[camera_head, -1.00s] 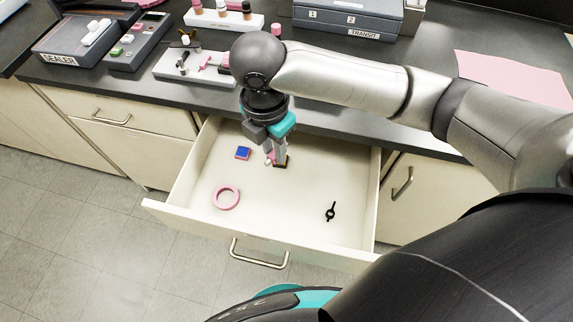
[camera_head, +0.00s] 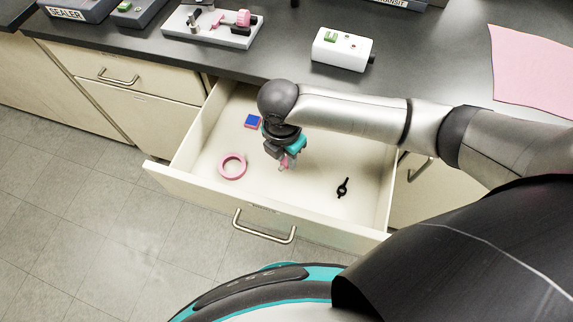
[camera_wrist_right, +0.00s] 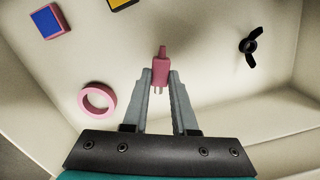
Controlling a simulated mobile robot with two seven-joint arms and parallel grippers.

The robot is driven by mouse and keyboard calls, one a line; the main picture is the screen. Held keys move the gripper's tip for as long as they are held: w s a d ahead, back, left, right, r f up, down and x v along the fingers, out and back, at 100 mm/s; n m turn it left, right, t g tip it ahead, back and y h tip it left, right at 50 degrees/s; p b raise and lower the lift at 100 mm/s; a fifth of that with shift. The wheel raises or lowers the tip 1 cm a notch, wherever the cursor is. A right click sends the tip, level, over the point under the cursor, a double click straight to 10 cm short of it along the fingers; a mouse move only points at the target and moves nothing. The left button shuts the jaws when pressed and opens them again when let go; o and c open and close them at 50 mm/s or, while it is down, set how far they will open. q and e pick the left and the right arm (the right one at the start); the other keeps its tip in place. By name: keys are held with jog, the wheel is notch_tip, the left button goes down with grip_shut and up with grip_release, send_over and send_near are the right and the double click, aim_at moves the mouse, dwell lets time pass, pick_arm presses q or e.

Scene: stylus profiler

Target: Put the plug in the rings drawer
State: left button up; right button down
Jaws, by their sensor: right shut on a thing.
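My right gripper (camera_head: 286,165) is inside the outline of the open drawer (camera_head: 315,188), over its middle. In the right wrist view its fingers (camera_wrist_right: 161,88) are shut on a pink plug (camera_wrist_right: 161,68). The plug's narrow end points away from the gripper, and its metal prongs show between the fingers. The pale drawer floor (camera_wrist_right: 215,75) lies beyond the plug; I cannot tell whether the plug touches it. In the head view the plug is small and mostly hidden by the gripper. My left gripper is not in view.
In the drawer lie a pink ring (camera_head: 232,166), a blue square piece (camera_head: 252,121), a black winged piece (camera_head: 343,188) and a yellow-and-black piece (camera_wrist_right: 121,3). A white box (camera_head: 342,48) and a grey tray (camera_head: 240,38) stand on the bench behind.

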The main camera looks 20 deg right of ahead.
aim_at(286, 162)
jog(key=shift+f+b, duration=0.55)
jog(key=shift+f, duration=1.35)
jog(key=shift+f, duration=0.1)
jog(key=c, duration=0.7)
grip_release()
jog(key=r+p, duration=0.1)
jog(key=r, duration=0.3)
jog(key=r+p, duration=0.1)
jog(key=r, duration=0.3)
jog(key=r+p, duration=0.2)
jog(key=r, duration=0.2)
jog(key=shift+s+a+r, duration=0.1)
jog(key=shift+s+a, duration=0.15)
jog(key=shift+a, duration=0.15)
